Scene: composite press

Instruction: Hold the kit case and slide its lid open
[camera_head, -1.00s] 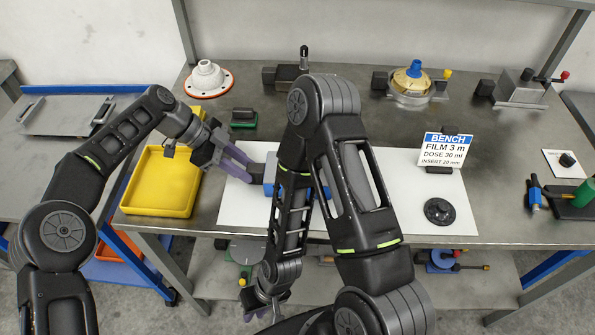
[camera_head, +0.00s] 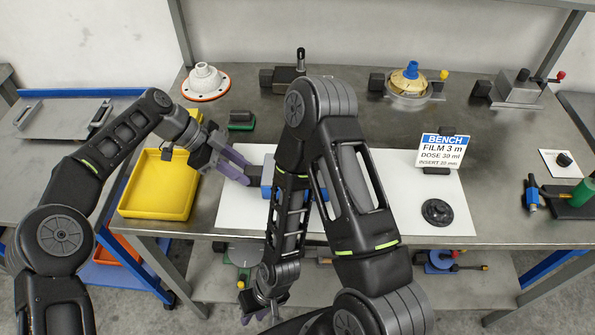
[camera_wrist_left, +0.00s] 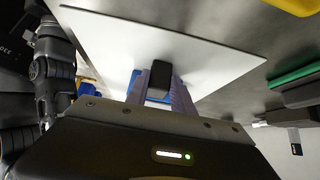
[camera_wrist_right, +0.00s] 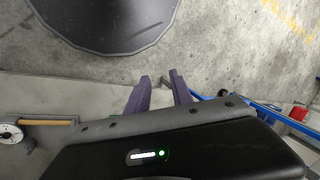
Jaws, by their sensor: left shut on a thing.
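The kit case (camera_head: 267,178) is a blue box on the white sheet, mostly hidden behind my right arm. A black block-like grip (camera_head: 253,171) sticks out of its left side. My left gripper (camera_head: 246,172) is shut on this grip. In the left wrist view the grip (camera_wrist_left: 157,74) stands between the purple fingers, with blue case parts (camera_wrist_left: 133,84) behind it. The lid cannot be made out. My right gripper (camera_head: 262,309) hangs low in front of the bench, away from the case. In the right wrist view its fingers (camera_wrist_right: 160,82) are apart with nothing between them.
A yellow tray (camera_head: 158,184) lies left of the white sheet (camera_head: 400,200). A bench sign (camera_head: 443,152) and a black disc (camera_head: 437,212) stand at the right. Fixtures line the back. A lower shelf (camera_head: 400,290) lies under the bench front edge.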

